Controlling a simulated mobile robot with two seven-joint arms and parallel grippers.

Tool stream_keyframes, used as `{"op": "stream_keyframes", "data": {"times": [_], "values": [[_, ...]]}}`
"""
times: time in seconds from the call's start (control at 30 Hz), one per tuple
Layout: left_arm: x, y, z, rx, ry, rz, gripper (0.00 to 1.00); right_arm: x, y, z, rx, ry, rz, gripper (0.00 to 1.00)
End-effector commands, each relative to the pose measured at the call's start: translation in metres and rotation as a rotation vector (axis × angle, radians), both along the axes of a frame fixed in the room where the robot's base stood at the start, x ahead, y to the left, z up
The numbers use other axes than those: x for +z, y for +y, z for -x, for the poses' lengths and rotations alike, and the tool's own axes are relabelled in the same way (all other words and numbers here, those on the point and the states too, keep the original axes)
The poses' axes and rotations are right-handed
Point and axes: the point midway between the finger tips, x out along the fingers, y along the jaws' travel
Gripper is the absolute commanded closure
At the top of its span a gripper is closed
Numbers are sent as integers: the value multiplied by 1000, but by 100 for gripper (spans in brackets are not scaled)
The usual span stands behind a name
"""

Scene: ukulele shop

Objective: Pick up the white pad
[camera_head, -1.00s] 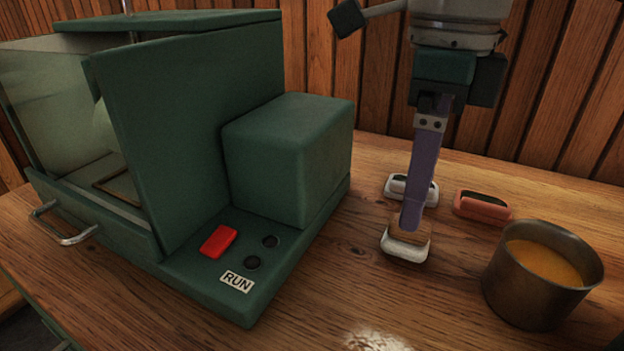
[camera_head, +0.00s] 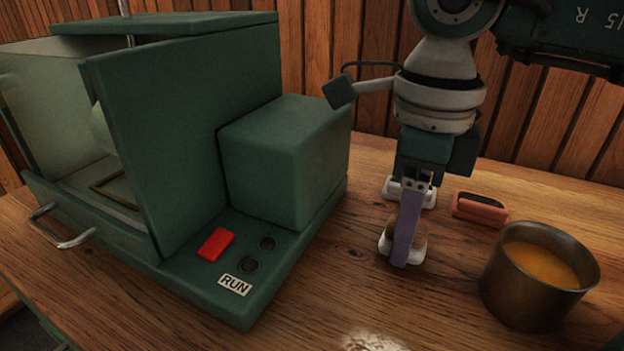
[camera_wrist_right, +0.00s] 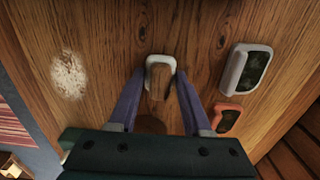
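A white pad with a brown wooden top (camera_head: 385,244) lies on the wooden table, partly hidden behind my right gripper (camera_head: 403,258). It also shows in the right wrist view (camera_wrist_right: 160,60), between the tips of the two purple fingers (camera_wrist_right: 160,76). The fingers are apart, one on each side of the pad; I cannot tell whether they touch it. A second white pad with a dark face (camera_head: 427,192) lies farther back, also in the right wrist view (camera_wrist_right: 237,66). My left gripper is not in view.
A red pad with a dark face (camera_head: 480,208) lies to the right. A metal pot of orange liquid (camera_head: 510,292) stands at front right. A green machine (camera_head: 190,130) with a red button (camera_head: 216,244) fills the left. Table in front of the gripper is clear.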

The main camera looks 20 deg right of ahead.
Motion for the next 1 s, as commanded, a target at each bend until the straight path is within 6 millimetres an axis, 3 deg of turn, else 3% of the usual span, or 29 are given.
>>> {"op": "stream_keyframes", "data": {"times": [0.07,0.4,0.77,1.0], "values": [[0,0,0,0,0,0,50,0,0,0,0,0,0,61],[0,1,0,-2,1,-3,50,0,0,0,0,0,0,100],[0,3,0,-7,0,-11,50,3,0,0,0,-1,-1,100],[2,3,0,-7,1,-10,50,30,0,-1,1,-4,-1,100]]}}
